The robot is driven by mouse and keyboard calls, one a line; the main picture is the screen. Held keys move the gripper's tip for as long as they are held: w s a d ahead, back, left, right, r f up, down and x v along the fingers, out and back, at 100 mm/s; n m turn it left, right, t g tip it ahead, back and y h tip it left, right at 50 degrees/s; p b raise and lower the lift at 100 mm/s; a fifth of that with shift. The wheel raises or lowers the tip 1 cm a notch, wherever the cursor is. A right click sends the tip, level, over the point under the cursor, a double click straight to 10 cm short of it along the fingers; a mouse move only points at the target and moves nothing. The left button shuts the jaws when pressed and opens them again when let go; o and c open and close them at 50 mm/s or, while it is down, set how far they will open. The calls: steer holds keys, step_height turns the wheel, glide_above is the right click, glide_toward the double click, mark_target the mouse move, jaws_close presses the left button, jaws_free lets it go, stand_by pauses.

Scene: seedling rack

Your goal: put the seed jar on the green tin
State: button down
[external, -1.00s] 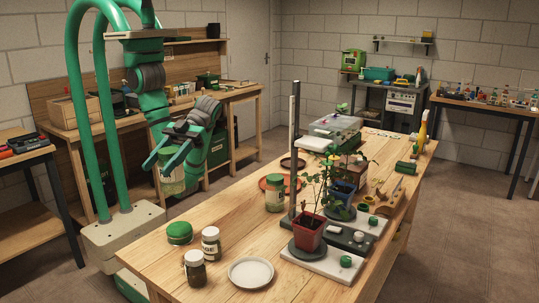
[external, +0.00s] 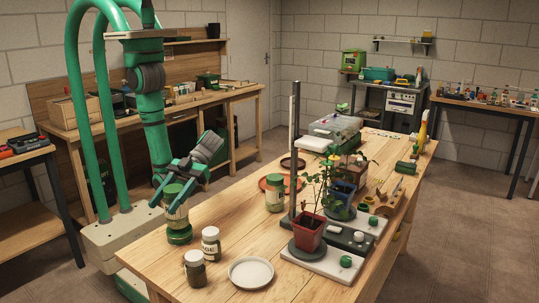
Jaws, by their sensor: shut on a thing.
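The seed jar (external: 177,213), a pale labelled jar with a green lid, is upright in my gripper (external: 173,187), whose jaws are shut on it near the lid. The round green tin (external: 179,236) stands on the near left part of the wooden table, directly below the jar. The jar's base is at the tin's top and hides part of it. I cannot tell whether the two touch or a small gap is left.
A labelled jar (external: 211,244) and a dark-filled jar (external: 196,271) stand close to the tin on the right and front. Another green-lidded jar (external: 275,199) and a potted seedling (external: 308,236) stand farther right. Bare table lies between.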

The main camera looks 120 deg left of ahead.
steer(key=shift+f, duration=0.55)
steer(key=c, duration=0.8)
jaws_free()
steer(key=shift+c, duration=0.2)
steer(key=v, duration=1.2)
